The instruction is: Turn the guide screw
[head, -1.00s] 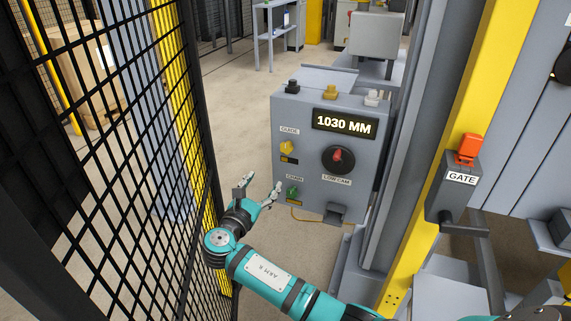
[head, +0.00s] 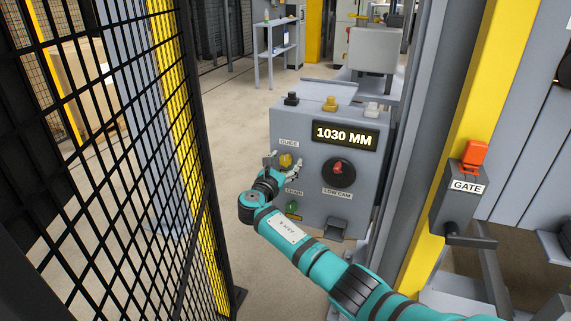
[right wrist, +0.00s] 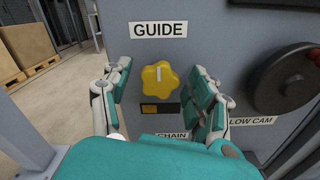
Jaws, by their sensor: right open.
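The guide screw is a yellow lobed knob (head: 286,160) under the GUIDE label on the front of the grey control box (head: 365,205). In the right wrist view the knob (right wrist: 160,79) has a pale pointer line standing nearly upright, and a dark strip with a yellow part sits below it. My right gripper (head: 282,166) is open, with its fingers on either side of the knob. In the right wrist view the gripper (right wrist: 160,92) shows clear gaps between both fingers and the knob. My left gripper is not in view.
The box display (head: 345,135) reads 1030 MM. A black LOW CAM dial (head: 338,172) with a red part is right of the knob; a green CHAIN knob (head: 292,206) is below. Black mesh fencing (head: 140,190) stands left. The GATE box (head: 463,195) is at right.

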